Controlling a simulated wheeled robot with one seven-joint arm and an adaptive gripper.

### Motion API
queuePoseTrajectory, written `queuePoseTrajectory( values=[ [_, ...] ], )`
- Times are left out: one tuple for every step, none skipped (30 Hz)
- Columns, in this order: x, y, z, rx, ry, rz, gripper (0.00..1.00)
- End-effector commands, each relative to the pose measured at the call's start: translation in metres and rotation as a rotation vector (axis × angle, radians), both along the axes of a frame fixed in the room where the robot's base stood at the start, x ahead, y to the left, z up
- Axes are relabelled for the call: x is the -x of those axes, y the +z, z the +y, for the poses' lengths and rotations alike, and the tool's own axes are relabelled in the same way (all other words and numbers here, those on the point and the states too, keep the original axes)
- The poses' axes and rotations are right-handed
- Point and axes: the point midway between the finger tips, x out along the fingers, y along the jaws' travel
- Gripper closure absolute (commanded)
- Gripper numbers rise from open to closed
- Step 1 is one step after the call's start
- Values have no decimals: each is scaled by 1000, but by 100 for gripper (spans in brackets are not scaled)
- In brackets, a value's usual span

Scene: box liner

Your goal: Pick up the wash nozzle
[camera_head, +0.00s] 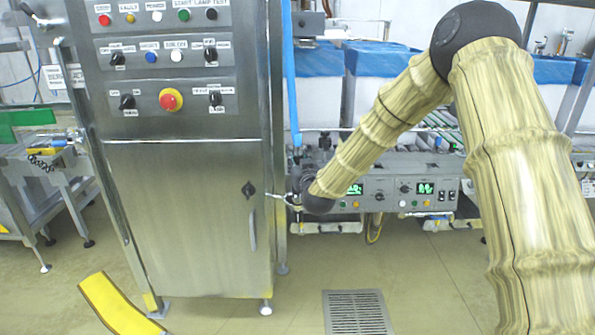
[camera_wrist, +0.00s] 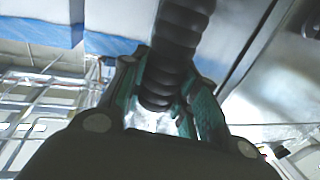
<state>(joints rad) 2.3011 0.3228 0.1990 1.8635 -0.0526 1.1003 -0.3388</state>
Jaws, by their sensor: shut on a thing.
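The wash nozzle (camera_wrist: 180,38) shows in the wrist view as a dark, ribbed cylinder. It runs from the top edge down between the two fingers of my gripper (camera_wrist: 165,92). The green inner pads of the fingers lie on either side of it, and my gripper is shut on it. In the head view my gripper (camera_head: 300,170) is at the right edge of the steel cabinet. A blue hose (camera_head: 290,75) hangs straight down just above it. The nozzle is small and hard to make out from the dark gripper there.
The steel control cabinet (camera_head: 190,215) with buttons stands close left of my gripper. Behind are white boxes with blue liners (camera_head: 385,65) and a machine panel with green displays (camera_head: 405,190). A floor drain (camera_head: 357,312) lies in front. A wire rack (camera_wrist: 35,110) shows left in the wrist view.

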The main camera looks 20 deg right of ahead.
Motion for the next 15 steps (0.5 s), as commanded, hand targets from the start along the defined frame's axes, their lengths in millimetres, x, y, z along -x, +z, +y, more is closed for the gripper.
queuePoseTrajectory(
  values=[
    [-1, 7, 0, 0, -1, -6, 99],
    [-1, 10, 0, 1, -1, -6, 99],
    [-1, 15, 0, 0, -1, -7, 99],
    [-1, 19, 0, 0, -1, -8, 99],
    [-1, 24, 0, 1, -1, -9, 99],
    [-1, 30, 0, 2, -1, -9, 99],
    [-1, 34, 0, 2, 0, -9, 99],
    [-1, 40, 0, 1, 0, -8, 99],
    [-1, 46, 0, 1, 1, -9, 99],
    [-1, 51, 0, 2, 0, -9, 99],
    [-1, 56, 1, 1, 0, -8, 99],
    [-1, 62, 1, 1, 0, -8, 99],
    [-1, 67, 1, 1, 0, -8, 99],
    [-1, 71, 1, 1, 0, -8, 99],
    [-1, 76, 1, 1, 0, -8, 99]
  ],
)
